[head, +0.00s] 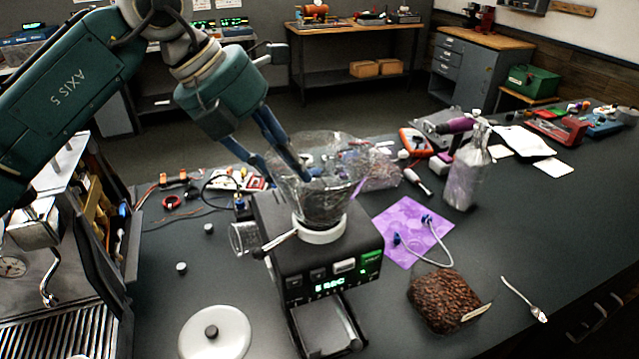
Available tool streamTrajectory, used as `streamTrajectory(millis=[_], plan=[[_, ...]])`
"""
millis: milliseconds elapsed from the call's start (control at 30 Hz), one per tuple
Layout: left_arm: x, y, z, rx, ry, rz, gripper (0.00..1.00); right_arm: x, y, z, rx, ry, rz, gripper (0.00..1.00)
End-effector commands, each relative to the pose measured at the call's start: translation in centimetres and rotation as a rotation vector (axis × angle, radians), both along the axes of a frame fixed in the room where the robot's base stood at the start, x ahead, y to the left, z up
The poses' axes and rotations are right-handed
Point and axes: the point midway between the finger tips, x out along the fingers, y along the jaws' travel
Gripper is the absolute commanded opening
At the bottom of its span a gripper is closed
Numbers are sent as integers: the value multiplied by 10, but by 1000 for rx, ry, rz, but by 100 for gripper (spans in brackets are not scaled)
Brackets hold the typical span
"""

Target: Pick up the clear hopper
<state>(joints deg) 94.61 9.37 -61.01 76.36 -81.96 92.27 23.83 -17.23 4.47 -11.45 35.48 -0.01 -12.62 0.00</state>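The clear hopper (318,196) is a transparent funnel-shaped bowl. It sits upright in the white collar (320,232) on top of the black grinder (330,262). My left gripper (288,172) reaches down from the upper left to the hopper's left rim. Its two blue fingers are apart. One finger overlaps the inside of the hopper in the picture, and the other is by the outer left side. I cannot tell whether either finger touches the wall. My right gripper is not in view.
A round white lid (232,338) lies front left of the grinder. A bag of coffee beans (442,300), a purple mat (398,222) and a clear bottle (467,172) stand to the right. An espresso machine (50,290) fills the left. The bench's right front is mostly clear.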

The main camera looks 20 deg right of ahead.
Motion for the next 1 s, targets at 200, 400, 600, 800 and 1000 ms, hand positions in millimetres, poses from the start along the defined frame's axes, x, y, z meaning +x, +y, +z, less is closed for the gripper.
streamTrajectory(millis=[200,400,600,800,1000], plan=[[0,0,0,0,0,-1,6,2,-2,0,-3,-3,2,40],[0,0,0,-1,-1,-1,0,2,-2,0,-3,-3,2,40],[0,0,2,-2,-1,-1,0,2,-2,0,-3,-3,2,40],[0,-1,10,-2,-4,0,0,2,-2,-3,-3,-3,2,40],[1,-1,43,-4,-6,1,0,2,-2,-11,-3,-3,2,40]])
